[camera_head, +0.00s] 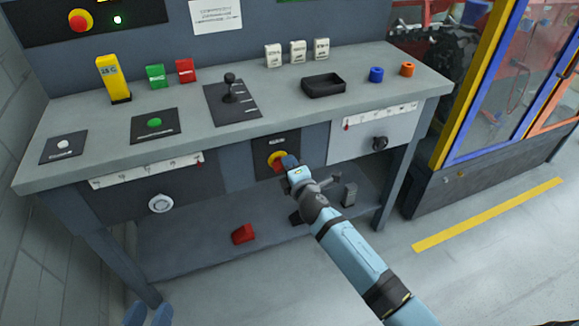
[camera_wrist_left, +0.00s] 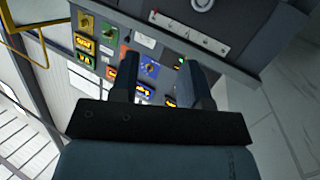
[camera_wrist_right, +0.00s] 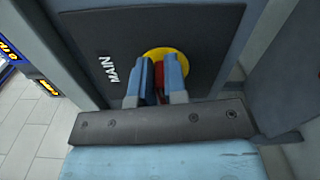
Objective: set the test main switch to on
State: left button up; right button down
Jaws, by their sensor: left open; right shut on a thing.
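The main switch is a red handle on a round yellow plate (camera_head: 272,160), set in a dark panel under the front edge of the workbench. It shows close up in the right wrist view (camera_wrist_right: 155,51), next to the printed word MAIN. My right gripper (camera_head: 287,164) reaches it from the front and is shut on the red handle (camera_wrist_right: 159,68). The fingers hide most of the handle, so I cannot tell its exact angle. My left gripper (camera_head: 148,314) is open and empty, low at the bottom left, away from the bench. Its spread fingers show in the left wrist view (camera_wrist_left: 160,85).
The workbench (camera_head: 100,125) carries a joystick (camera_head: 231,90), a black tray (camera_head: 323,86) and push buttons. A red block (camera_head: 243,234) lies on the lower shelf. The floor in front is clear.

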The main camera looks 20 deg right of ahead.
pick_arm(q)
jog(key=shift+d+r, duration=0.2)
jog(key=shift+r, duration=0.05)
pick_arm(e)
jog(key=shift+f+m, duration=0.2)
jog(key=shift+m, duration=0.4)
pick_arm(q)
jog(key=shift+w+r, duration=0.1)
jog(key=shift+r, duration=0.25)
pick_arm(e)
jog(key=c, duration=1.2)
grip_release()
pick_arm(q)
jog(key=shift+f, duration=0.1)
pick_arm(e)
jog(key=shift+o, duration=0.2)
pick_arm(q)
jog(key=shift+f, duration=0.1)
pick_arm(e)
jog(key=shift+s, duration=0.1)
